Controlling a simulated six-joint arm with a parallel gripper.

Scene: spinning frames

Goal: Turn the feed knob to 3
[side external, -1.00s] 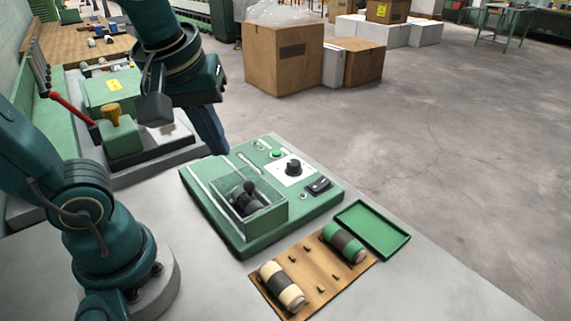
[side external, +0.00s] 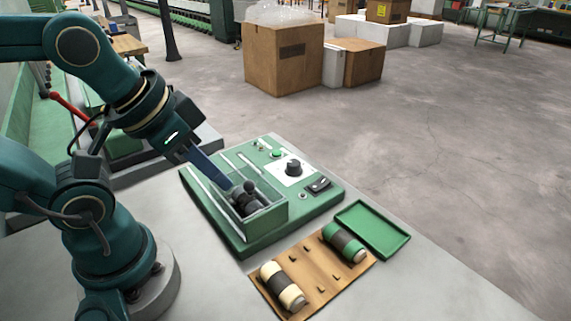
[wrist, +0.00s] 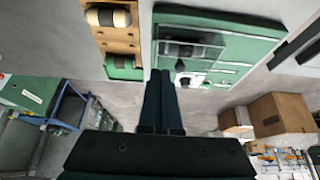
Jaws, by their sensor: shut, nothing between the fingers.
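The feed knob, a round black knob (side external: 293,167) on a white plate, sits on the upper right of the green control panel (side external: 235,243). My gripper (side external: 228,181) is shut and empty. Its fingers reach down over the panel's left part, by the boxed compartment (side external: 262,222) with a black lever (side external: 246,198), left of the knob. Whether they touch anything there I cannot tell. In the wrist view the shut fingers (wrist: 160,76) lie beside the panel (wrist: 250,48). The knob's pointer setting is too small to read.
A green button (side external: 276,154) and a black rocker switch (side external: 318,185) flank the knob. A wooden board (side external: 325,289) with two rollers and an empty green tray (side external: 378,208) lie in front. Cardboard boxes (side external: 284,60) stand on the floor behind.

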